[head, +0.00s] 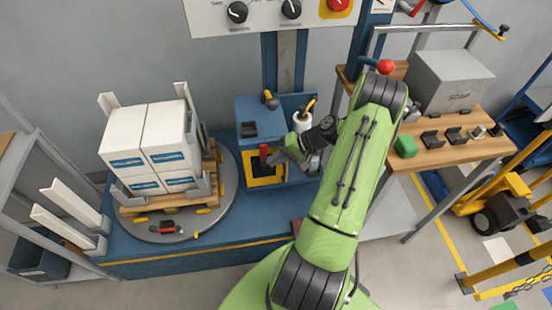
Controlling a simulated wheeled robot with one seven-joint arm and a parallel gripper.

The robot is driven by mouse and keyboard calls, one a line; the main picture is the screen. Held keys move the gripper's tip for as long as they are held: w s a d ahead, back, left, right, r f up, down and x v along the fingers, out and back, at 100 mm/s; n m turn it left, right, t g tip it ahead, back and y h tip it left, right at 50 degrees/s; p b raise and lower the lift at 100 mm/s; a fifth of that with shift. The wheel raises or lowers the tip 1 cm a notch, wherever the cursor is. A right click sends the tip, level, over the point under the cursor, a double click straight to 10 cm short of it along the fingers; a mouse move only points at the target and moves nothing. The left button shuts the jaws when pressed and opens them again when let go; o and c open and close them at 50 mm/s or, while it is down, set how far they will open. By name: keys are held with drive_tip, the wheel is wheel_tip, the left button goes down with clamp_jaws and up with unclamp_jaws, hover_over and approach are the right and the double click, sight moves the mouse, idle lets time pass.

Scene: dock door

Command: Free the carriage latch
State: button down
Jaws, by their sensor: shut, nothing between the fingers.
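A blue film carriage (257,112) stands at the foot of the mast (286,62), with a white film roll (302,121) on its right. A small red upright handle (264,155) shows at the carriage's lower front, above a yellow-framed dark panel (265,174); it may be the latch. An orange-tipped black knob (269,97) sits on top. My gripper (275,157) is shut and empty, its fingertips just right of the red handle. I cannot tell whether they touch it. My gripper and wrist hide part of the carriage's right side.
White boxes (148,140) stand on a wooden pallet (170,200) on the round turntable (222,217) at left. A control panel (262,14) hangs above. A wooden bench (460,152) with a grey box (448,80) and green block (405,147) is at right, beside a yellow truck (492,205).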

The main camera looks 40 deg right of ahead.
drive_tip(key=shift+w+a+f+m+t+y+b, duration=0.2)
drive_tip(key=shift+w+a+t+y+b, duration=0.3)
drive_tip(key=shift+t+y+b, duration=0.4)
drive_tip(key=shift+w+a+f+m+t+y+b, duration=0.15)
drive_tip(key=shift+w+a+f+t+y+b, duration=0.15)
drive_tip(key=shift+a+t+y+b, duration=0.6)
drive_tip(key=shift+w+a+f+m+t+y+b, duration=0.15)
drive_tip(key=shift+w+a+t+y+b, duration=0.4)
drive_tip(key=shift+y, duration=0.65)
drive_tip(key=shift+r, duration=0.15)
